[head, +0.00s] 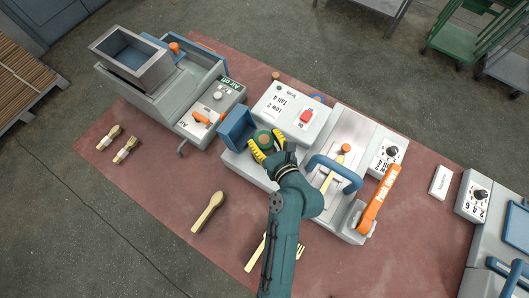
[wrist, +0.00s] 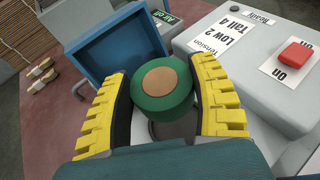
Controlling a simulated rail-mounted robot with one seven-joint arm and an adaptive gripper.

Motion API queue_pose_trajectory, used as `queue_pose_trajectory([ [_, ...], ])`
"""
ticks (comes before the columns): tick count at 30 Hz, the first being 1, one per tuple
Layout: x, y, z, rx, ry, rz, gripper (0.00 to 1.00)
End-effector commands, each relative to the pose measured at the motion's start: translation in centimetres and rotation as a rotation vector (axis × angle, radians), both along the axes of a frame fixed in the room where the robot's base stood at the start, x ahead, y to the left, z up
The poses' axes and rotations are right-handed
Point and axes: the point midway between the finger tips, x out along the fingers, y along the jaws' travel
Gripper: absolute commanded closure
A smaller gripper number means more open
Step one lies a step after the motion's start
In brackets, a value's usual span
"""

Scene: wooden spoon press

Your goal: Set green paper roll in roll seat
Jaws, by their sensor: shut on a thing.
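The green paper roll (wrist: 162,98) has a tan round core on top and shows upright between the yellow fingers of my gripper (wrist: 165,105) in the wrist view. My gripper is shut on it, a finger on each side. In the head view the green roll (head: 264,138) sits between the yellow fingers (head: 265,145), at the left end of the press beside a blue open box part (head: 237,128). A grey ring-like shape (wrist: 172,130) shows just below the roll, which may be the roll seat. Whether the roll touches it I cannot tell.
A grey control box with a red button (head: 306,116) stands right behind the roll. An orange lever (head: 378,198) and a blue handle (head: 335,172) are to the right. A wooden spoon (head: 207,212) lies on the open red mat at the front left.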

Motion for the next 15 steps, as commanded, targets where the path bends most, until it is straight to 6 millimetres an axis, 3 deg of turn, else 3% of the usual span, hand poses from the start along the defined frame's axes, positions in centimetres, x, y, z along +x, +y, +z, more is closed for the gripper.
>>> queue_pose_trajectory([
  [1,0.0,0.0,-1.6,0.000,0.004,-0.001,0.72],
  [3,0.0,0.0,-2.8,0.001,0.002,-0.002,0.72],
  [12,0.0,0.0,-7.2,0.001,0.002,-0.002,0.72],
  [15,0.0,0.0,-7.5,0.000,-0.001,-0.003,0.72],
])
